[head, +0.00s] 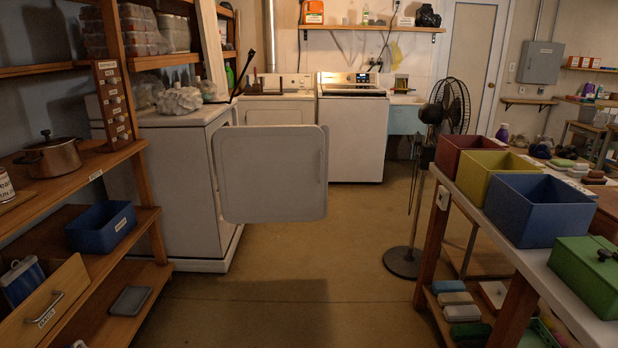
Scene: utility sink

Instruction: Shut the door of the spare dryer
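The spare dryer (172,185) is the white machine at the left in the head view, behind the wooden shelf, with its front turned to the right. Its door (270,175) is a pale grey, rounded panel. The door stands wide open, sticking out to the right from the dryer's front edge over the floor. Its left edge is next to the dryer and its free edge is at the right. The door hides most of the dryer's front and opening. Neither of my grippers shows in the head view.
A wooden shelf (135,275) with a copper pot (55,158) and blue bin (101,227) stands at left. A bench with coloured boxes (538,205) and a standing fan (408,262) are at right. The floor (290,290) between is clear. Two white machines (352,130) stand behind.

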